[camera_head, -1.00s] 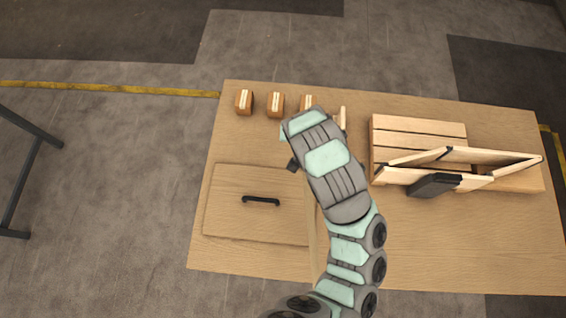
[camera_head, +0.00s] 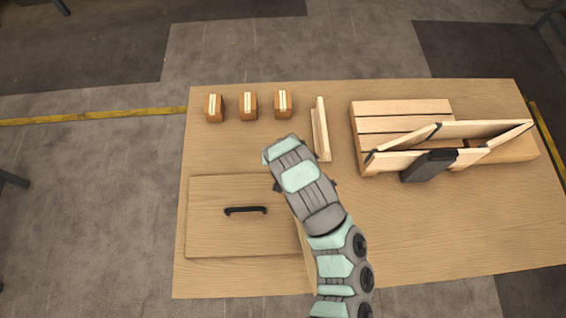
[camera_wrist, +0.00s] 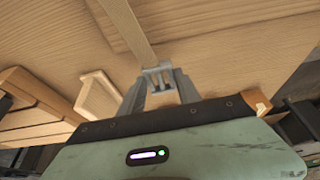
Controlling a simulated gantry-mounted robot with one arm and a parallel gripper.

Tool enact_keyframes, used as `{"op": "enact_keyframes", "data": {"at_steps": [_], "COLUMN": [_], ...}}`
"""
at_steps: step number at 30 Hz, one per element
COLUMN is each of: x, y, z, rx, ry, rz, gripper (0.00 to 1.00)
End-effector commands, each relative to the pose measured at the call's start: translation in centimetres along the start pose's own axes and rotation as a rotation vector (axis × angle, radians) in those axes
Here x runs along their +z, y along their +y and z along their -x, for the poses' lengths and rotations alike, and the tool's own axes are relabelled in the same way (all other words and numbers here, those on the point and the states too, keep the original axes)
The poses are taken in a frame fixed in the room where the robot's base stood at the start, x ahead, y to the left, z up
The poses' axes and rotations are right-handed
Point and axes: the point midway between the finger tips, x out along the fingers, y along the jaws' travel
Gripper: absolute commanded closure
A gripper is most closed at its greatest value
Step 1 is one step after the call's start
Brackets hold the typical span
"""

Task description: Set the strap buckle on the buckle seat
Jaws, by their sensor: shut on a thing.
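My gripper (camera_wrist: 160,80) is shut in the wrist view on a small grey slotted piece (camera_wrist: 158,74), which looks like the strap buckle. It is held over the wooden table; its lower part is hidden by the fingers. In the head view my wrist (camera_head: 300,178) covers the fingers and the held piece. It is between the row of boxes and the panel's right edge. I cannot make out the buckle seat for certain. A narrow wooden strip (camera_wrist: 127,24) runs up from just beyond the fingertips in the wrist view.
Several things stand on the table (camera_head: 420,240): three small brown boxes (camera_head: 248,106), a wooden angle piece (camera_head: 320,130), and a slatted pallet (camera_head: 400,108) with upright boards and a black block (camera_head: 428,166). A panel (camera_head: 215,235) with a black handle (camera_head: 246,210) lies front left. The front right is clear.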

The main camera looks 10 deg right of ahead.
Motion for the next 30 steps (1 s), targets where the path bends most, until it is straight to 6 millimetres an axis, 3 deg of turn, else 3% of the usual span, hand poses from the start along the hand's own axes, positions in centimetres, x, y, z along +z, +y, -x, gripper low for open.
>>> {"op": "enact_keyframes", "data": {"at_steps": [12, 23, 24, 30], "x": [1.9, 1.9, 1.9, 1.9], "y": [0.1, 0.0, 0.0, 0.0], "z": [-4.2, -4.4, -4.4, -4.4], "rx": [0.002, 0.000, -0.001, 0.000], "ry": [-0.006, -0.002, -0.002, -0.002], "rz": [0.000, -0.001, -0.001, -0.001], "gripper": [1.00, 1.00, 0.59, 0.43]}}
